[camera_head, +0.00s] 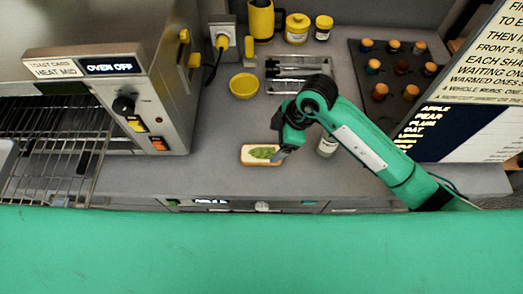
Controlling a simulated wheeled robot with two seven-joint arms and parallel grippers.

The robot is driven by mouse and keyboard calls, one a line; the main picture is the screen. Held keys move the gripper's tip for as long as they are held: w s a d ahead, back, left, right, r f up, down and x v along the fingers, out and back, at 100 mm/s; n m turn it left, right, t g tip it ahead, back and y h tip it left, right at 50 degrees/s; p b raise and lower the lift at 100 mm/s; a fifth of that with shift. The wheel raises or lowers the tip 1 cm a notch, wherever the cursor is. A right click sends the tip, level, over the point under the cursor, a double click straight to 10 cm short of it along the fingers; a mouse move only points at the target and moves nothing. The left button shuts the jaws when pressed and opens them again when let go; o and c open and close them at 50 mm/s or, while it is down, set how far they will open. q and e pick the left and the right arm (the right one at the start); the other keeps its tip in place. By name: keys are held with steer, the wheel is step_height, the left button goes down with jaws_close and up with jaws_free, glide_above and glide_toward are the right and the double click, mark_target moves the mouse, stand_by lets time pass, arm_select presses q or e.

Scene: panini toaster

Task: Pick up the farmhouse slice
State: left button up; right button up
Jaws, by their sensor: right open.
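A slice of bread with a pale face, brown crust and green topping (260,154) lies flat on the grey counter, near its front edge; I take it for the farmhouse slice. My right gripper (281,152) is open at the right end of the slice, pointing down. Whether its fingers touch the slice or straddle its edge is too small to tell. My right arm comes in from the right and hides part of the counter behind it. My left gripper is out of the picture.
A steel toaster (150,90) with a wire rack (50,150) stands at left. A yellow bowl (244,85), a metal rack (298,70) and yellow jars (297,28) are behind. A jar (327,145) stands right of the slice. A dark tray (358,88) holds several bottles. A sign (470,90) stands right.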

mark_target(266, 153)
steer(key=shift+s+p+x, duration=0.2)
steer(key=shift+p+x, duration=0.45)
steer(key=shift+x, duration=0.3)
steer(key=p+x, duration=0.1)
steer(key=x, duration=0.2)
steer(key=shift+f, duration=0.5)
steer(key=c, duration=0.9)
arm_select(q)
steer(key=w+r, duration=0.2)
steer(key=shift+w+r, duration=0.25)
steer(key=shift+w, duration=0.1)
arm_select(e)
steer(key=shift+c, duration=0.9)
